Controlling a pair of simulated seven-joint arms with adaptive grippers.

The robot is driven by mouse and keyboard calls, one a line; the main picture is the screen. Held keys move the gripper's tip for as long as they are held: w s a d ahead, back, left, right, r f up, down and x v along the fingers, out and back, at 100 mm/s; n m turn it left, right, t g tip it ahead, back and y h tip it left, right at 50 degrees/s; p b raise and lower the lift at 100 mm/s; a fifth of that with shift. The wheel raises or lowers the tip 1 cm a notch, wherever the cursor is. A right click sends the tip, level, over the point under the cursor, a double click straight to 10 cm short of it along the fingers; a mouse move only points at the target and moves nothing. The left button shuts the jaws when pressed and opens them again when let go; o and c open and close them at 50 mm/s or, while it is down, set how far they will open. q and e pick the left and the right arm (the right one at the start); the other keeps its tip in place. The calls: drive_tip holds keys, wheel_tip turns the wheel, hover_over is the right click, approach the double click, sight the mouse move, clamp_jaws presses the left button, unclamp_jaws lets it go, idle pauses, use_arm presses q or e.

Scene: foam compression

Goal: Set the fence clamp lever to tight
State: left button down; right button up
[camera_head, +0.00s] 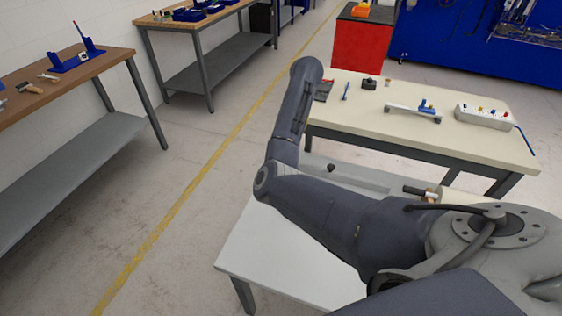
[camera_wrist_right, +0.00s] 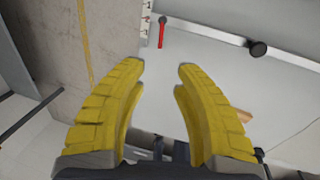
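A small red lever (camera_wrist_right: 161,34) with a dark top end shows in the right wrist view, beside a marked scale strip (camera_wrist_right: 147,17) and at the end of a grey fence bar (camera_wrist_right: 215,32). It looks like the fence clamp lever; its setting cannot be read. My right gripper (camera_wrist_right: 161,68) has its yellow fingers apart with nothing between the tips, and the lever lies past the tips in the picture. In the head view my arm covers much of the pale table, and the lever and both grippers do not show there.
A black knob (camera_wrist_right: 257,48) stands on the fence bar, right of the lever; a dark knob (camera_head: 331,168) also shows in the head view. A pale table (camera_head: 285,262) has clear room at its front left. A cream workbench (camera_head: 460,145) with small tools stands behind.

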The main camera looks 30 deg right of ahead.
drive_tip(key=shift+w+a+f, duration=0.35)
drive_tip(key=shift+f, duration=2.3)
drive_tip(key=shift+w+a+f, duration=0.3)
drive_tip(key=shift+w+f, duration=0.05)
drive_tip(key=shift+f, duration=2.3)
drive_tip(key=shift+w+a+f, duration=0.35)
drive_tip(key=shift+f, duration=2.3)
clamp_jaws()
